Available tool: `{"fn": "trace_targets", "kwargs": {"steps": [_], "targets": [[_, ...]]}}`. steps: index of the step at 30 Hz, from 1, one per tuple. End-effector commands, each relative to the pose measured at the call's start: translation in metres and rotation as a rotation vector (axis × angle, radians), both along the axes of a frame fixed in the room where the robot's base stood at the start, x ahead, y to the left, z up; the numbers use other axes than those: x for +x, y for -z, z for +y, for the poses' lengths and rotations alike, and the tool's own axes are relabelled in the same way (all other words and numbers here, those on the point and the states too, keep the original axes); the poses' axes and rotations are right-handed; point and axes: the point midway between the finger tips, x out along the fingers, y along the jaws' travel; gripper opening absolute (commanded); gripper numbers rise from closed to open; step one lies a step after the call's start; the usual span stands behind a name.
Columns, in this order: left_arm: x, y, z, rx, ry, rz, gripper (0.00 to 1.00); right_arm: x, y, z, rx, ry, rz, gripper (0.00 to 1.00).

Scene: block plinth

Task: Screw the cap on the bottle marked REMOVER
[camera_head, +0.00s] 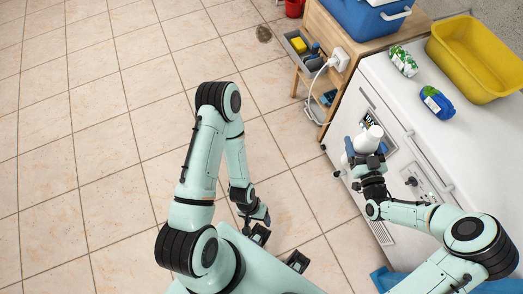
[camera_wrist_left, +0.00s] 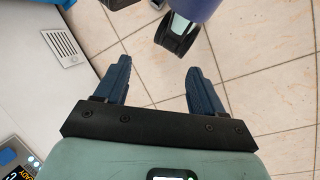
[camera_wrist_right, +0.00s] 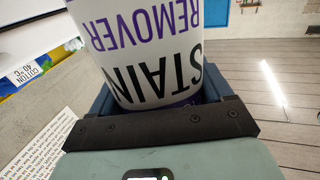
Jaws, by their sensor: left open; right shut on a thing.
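A white bottle (camera_head: 368,138) is held by my right gripper (camera_head: 366,160) beside the front of the white machine. In the right wrist view the bottle (camera_wrist_right: 150,50) fills the space between the fingers, and its label reads STAIN REMOVER, upside down in that picture. My left gripper (camera_head: 258,212) is open and empty over the tiled floor, well to the left of the bottle. Its two blue fingers (camera_wrist_left: 159,66) are spread apart in the left wrist view. I cannot make out a separate cap in any view.
The white machine (camera_head: 440,130) carries a yellow tub (camera_head: 478,60) and two small packs (camera_head: 403,61) (camera_head: 437,102). A wooden unit (camera_head: 345,75) with a blue box (camera_head: 368,15) and a white plug (camera_head: 339,59) stands behind. The tiled floor (camera_head: 110,120) at left is mostly clear.

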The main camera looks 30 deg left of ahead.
Motion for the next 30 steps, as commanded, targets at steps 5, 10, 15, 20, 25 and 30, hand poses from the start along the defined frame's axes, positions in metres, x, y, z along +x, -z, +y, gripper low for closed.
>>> {"fn": "trace_targets", "kwargs": {"steps": [5, 10, 15, 20, 25, 30], "targets": [[0.0, 0.0, 0.0, 0.0, 0.002, -0.001, 0.69, 0.002, -0.009, -0.014, 0.001, 0.085, -0.003, 0.0], [0.0, 0.0, 0.0, 0.0, 0.003, -0.001, 0.69, 0.001, -0.026, -0.061, 0.001, 0.34, -0.002, 0.0], [0.001, 0.0, 0.0, 0.0, 0.004, -0.001, 0.69, -0.01, -0.036, -0.111, -0.002, 0.586, -0.002, 0.0], [0.001, 0.0, 0.0, 0.0, 0.004, -0.001, 0.69, -0.019, -0.039, -0.133, -0.001, 0.694, -0.001, 0.0], [0.001, 0.0, 0.0, 0.0, 0.004, -0.001, 0.69, -0.019, -0.04, -0.135, 0.001, 0.704, -0.003, 0.0], [0.001, 0.0, 0.0, 0.0, 0.004, -0.001, 0.43, -0.019, -0.039, -0.135, 0.0, 0.703, -0.002, 0.0]]}}
